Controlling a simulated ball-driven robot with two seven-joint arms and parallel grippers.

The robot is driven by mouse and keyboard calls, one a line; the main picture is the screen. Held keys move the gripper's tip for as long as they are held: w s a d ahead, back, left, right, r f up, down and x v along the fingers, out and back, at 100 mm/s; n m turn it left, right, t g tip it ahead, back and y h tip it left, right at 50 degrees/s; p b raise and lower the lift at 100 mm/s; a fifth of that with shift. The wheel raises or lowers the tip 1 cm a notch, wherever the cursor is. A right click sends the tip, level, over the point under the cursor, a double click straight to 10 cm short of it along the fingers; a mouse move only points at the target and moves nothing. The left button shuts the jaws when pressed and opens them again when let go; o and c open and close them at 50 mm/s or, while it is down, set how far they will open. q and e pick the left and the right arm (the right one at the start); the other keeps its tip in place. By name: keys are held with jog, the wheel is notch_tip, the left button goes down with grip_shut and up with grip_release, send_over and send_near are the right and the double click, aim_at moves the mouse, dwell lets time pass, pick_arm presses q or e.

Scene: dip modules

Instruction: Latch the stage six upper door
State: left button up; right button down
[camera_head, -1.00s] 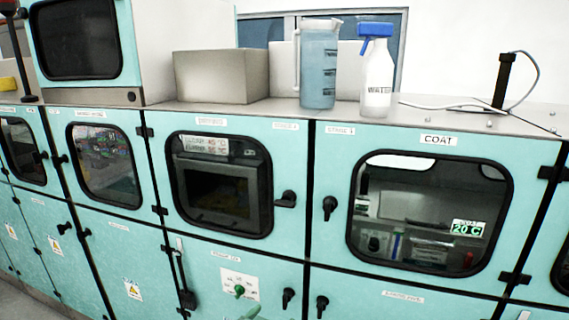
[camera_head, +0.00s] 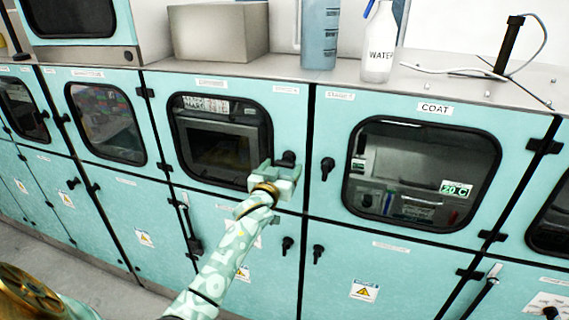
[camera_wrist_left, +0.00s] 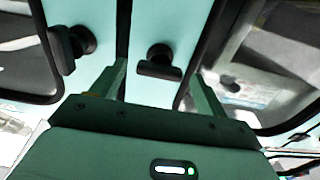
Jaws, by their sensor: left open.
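The upper door under the small "stage" labels has a dark rounded window (camera_head: 222,140) and a black turn handle (camera_head: 287,160) at its right edge. The stage numbers are too small to read surely. The neighbouring COAT door (camera_head: 425,130) has a black handle (camera_head: 327,168) hanging down at its left edge. My left gripper (camera_head: 279,170) is open in front of the first handle in the head view, partly covering the panel. In the left wrist view, a black handle (camera_wrist_left: 160,60) shows between the spread fingers; contact cannot be told. Another handle (camera_wrist_left: 82,42) is left of it. My right gripper is not in view.
A grey box (camera_head: 218,33), a blue jug (camera_head: 320,35) and a WATER bottle (camera_head: 379,45) stand on the cabinet top. Lower doors with black handles (camera_head: 287,244) lie below. Floor shows at the lower left.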

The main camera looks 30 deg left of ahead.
pick_arm(q)
jog(key=shift+x, duration=1.4)
jog(key=c, duration=1)
